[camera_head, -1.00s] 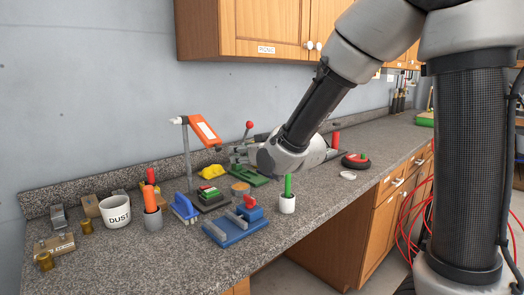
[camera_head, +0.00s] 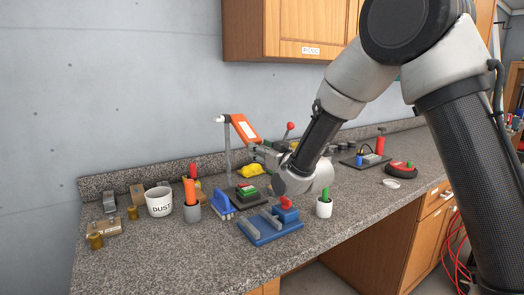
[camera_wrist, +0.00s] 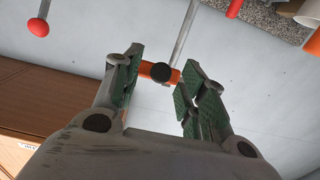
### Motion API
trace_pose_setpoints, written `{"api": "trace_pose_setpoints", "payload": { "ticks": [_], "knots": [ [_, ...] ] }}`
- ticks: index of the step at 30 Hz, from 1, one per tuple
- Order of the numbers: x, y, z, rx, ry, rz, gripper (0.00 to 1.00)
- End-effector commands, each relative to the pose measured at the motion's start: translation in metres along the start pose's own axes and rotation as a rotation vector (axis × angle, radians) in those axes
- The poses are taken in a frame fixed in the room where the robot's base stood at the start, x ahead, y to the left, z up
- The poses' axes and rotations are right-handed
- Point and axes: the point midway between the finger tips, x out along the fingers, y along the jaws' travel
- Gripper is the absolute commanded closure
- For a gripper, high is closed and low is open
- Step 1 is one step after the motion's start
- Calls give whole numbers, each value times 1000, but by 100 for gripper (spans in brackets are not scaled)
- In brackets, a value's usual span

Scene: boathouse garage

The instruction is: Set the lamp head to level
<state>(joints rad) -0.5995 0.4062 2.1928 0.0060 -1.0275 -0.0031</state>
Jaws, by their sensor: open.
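The lamp has an orange head (camera_head: 244,127) with a white panel, on a thin grey post (camera_head: 227,158) standing at the back of the counter. In the head view the lamp head is tilted, sloping down to the right. My gripper (camera_head: 256,151) is just below and right of the lamp head's lower end. In the wrist view my gripper (camera_wrist: 163,75) is open, with the orange lamp head (camera_wrist: 175,76) and a round black end or knob (camera_wrist: 160,72) showing between its green-padded fingers. Whether either finger touches it I cannot tell.
Close below are a yellow item (camera_head: 250,170), a blue brush (camera_head: 221,205) and a blue vise-like fixture (camera_head: 268,227). A red ball-topped lever (camera_head: 290,127) stands right of the lamp. The counter front is clear.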

Motion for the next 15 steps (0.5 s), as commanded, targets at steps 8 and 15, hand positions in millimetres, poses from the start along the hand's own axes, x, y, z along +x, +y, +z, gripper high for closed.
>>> {"api": "trace_pose_setpoints", "payload": {
  "ticks": [8, 15],
  "knots": [
    [0, 0, 0, 0, 0, 0, 73],
    [0, 0, -1, 0, 1, 0, 100]
  ]
}}
